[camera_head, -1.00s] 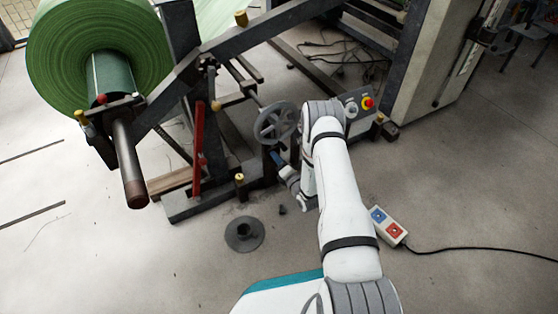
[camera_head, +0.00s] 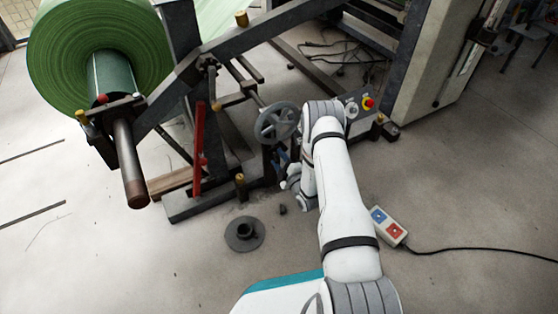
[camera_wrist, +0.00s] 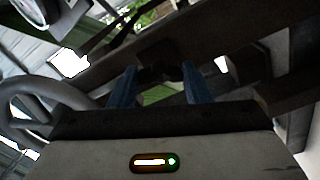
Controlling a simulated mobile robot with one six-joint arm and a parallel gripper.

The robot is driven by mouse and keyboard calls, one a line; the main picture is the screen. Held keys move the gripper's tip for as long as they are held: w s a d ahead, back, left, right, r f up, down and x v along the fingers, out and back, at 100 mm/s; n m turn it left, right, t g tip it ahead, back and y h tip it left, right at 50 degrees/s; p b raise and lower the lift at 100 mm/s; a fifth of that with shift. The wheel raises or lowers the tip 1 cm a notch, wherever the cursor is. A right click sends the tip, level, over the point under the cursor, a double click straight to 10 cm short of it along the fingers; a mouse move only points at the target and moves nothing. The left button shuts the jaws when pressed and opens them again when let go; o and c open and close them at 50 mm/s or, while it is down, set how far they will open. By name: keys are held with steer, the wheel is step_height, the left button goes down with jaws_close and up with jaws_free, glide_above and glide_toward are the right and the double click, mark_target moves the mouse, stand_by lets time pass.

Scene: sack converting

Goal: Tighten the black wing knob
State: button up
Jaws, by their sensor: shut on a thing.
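In the wrist view the two blue fingers of my gripper (camera_wrist: 161,82) are closed around the black wing knob (camera_wrist: 160,73), which sits dark against a dark machine beam (camera_wrist: 105,72). The knob's outline is hard to make out in the shadow. In the head view my gripper (camera_head: 279,158) is just below the grey handwheel (camera_head: 276,122), low at the machine frame. The knob cannot be made out in that view.
The handwheel also shows close on the left of the wrist view (camera_wrist: 40,95). A control box with a red button (camera_head: 367,103) is right of my arm. A green roll (camera_head: 65,50) is at left. A flanged disc (camera_head: 244,234) and a pendant (camera_head: 389,226) lie on the floor.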

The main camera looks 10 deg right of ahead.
steer(key=shift+s+f+m+p, duration=0.1)
steer(key=shift+m+p, duration=0.25)
steer(key=shift+m, duration=7.2)
steer(key=shift+s+f+m+p, duration=0.1)
steer(key=shift+m+p, duration=0.2)
steer(key=shift+m, duration=7.25)
steer(key=o, duration=1)
steer(key=shift+w+r, duration=0.15)
